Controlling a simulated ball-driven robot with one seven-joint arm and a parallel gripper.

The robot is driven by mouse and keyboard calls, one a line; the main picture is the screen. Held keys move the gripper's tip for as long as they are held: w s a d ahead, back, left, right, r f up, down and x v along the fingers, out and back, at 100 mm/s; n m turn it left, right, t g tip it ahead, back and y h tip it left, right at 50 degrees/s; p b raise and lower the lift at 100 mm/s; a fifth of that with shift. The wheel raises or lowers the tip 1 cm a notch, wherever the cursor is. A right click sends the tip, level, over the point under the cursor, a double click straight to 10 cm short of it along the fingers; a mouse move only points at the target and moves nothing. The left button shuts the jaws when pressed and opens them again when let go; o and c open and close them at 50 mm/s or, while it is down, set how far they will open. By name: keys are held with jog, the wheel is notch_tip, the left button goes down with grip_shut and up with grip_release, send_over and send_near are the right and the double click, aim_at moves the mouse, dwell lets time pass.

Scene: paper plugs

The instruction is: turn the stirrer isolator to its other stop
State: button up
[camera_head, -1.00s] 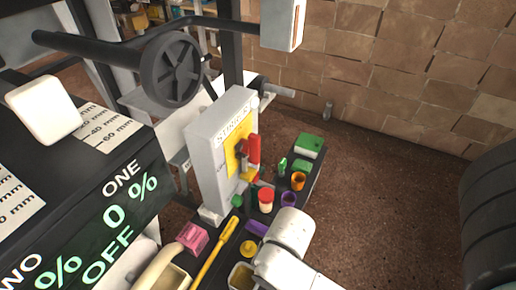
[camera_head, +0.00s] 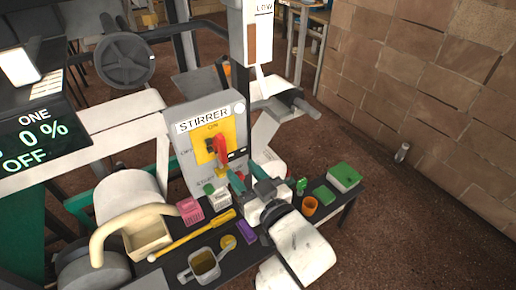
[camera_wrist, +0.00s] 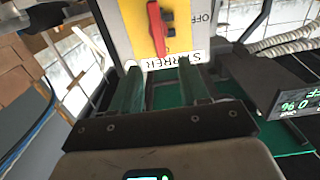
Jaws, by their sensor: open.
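The stirrer isolator is a grey box (camera_head: 178,150) labelled STIRRER, with a yellow plate (camera_head: 229,126) and a red handle (camera_head: 221,151). The handle stands roughly upright, slightly tilted; I cannot tell which end is the pointer. In the wrist view the red handle (camera_wrist: 157,29) lies beyond the fingertips, with the label upside down. My gripper (camera_head: 245,174) is open, its green fingers just in front of and below the handle, apart from it. In the wrist view nothing is between the fingers (camera_wrist: 160,70).
A dark bench (camera_head: 172,271) below holds a pink block (camera_head: 190,211), a yellow rod (camera_head: 196,235), a grey cup (camera_head: 205,264), an orange cup (camera_head: 310,206) and a green-topped box (camera_head: 344,177). Open floor lies to the right.

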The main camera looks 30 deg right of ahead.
aim_at(223, 145)
jog(key=w, duration=1)
jog(key=shift+w+r, duration=0.25)
jog(key=shift+r, duration=0.05)
grip_shut()
